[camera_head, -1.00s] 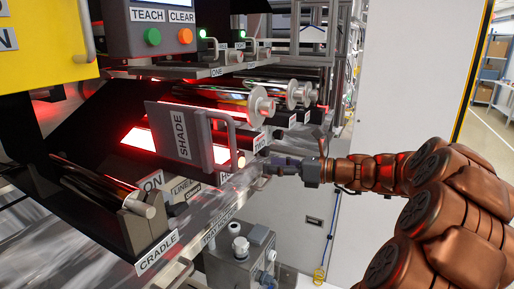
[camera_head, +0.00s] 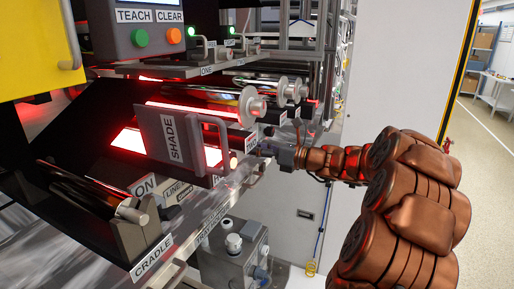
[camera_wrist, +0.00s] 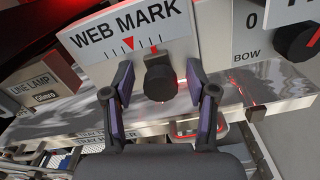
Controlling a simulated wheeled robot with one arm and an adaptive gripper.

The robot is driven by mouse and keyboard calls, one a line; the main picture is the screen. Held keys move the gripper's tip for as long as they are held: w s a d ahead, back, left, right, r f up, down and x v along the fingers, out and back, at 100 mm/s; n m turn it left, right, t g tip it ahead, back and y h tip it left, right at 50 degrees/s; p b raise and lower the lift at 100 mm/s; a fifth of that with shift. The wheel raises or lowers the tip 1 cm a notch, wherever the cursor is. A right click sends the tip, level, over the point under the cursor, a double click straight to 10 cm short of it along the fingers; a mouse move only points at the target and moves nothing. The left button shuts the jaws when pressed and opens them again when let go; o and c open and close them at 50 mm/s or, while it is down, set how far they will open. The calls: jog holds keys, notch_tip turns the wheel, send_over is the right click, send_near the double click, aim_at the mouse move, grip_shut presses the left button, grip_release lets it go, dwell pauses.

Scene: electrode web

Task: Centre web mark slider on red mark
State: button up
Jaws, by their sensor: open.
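The web mark panel (camera_wrist: 131,33) is a white plate with a printed scale and a red triangle (camera_wrist: 128,43) in the wrist view. A dark slider knob (camera_wrist: 160,80) sits below the scale, to the right of the triangle. My gripper (camera_wrist: 159,69) is open, with one finger on each side of the knob. A gap shows on the left; contact on the right is unclear. In the head view my gripper (camera_head: 268,151) is by the machine's front rail, and the slider is too small to make out.
A bow dial (camera_wrist: 305,42) stands right of the web mark panel, and a line lamp box (camera_wrist: 45,85) left of it. A shiny rail (camera_wrist: 270,88) runs below. In the head view the shade plate (camera_head: 172,140) with its handle is left of my gripper.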

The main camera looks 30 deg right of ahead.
jog(key=shift+c, duration=0.4)
grip_shut()
